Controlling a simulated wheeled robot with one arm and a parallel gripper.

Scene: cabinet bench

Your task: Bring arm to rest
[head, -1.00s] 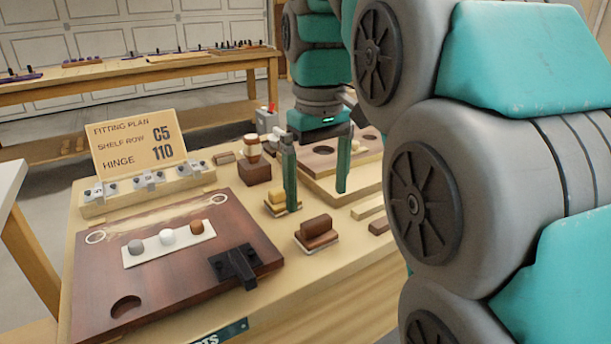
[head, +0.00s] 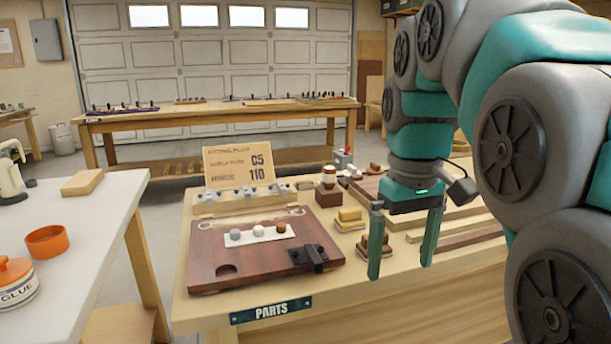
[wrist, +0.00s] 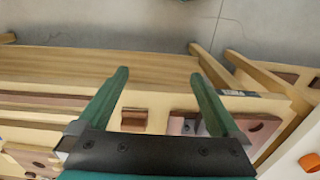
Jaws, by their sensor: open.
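My gripper (head: 402,250) hangs from my arm at the right of the head view. Its two green fingers point down, wide apart, with nothing between them. The wrist view also shows the open fingers (wrist: 160,95) over the bench edge, with the floor beyond. A dark red-brown board (head: 215,262) lies on the bench to the left of the gripper.
Yellow (head: 350,215) and brown blocks lie near the gripper. Floor separates the tables.

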